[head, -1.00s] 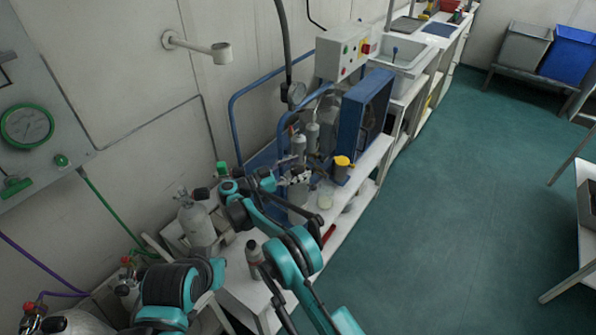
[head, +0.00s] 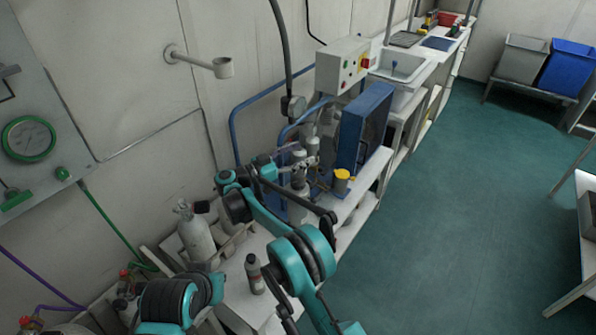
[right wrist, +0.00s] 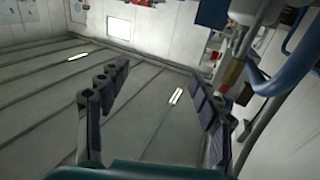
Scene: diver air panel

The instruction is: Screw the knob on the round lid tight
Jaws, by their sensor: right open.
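My right gripper (head: 284,158) is in front of the grey upright cylinders (head: 300,158) of the compressor unit. In the right wrist view its two dark fingers (right wrist: 158,110) are spread wide, with nothing between them. A grey metal housing (head: 298,205) stands on the bench below, partly behind my right arm. I cannot make out a round lid or knob on it.
A yellow-topped container (head: 342,178) stands close right of the gripper, beside a blue box-shaped unit (head: 364,125). A small bottle (head: 254,272) and grey gas cylinder (head: 195,235) stand on the near bench. A blue pipe (right wrist: 285,75) passes right of the fingers.

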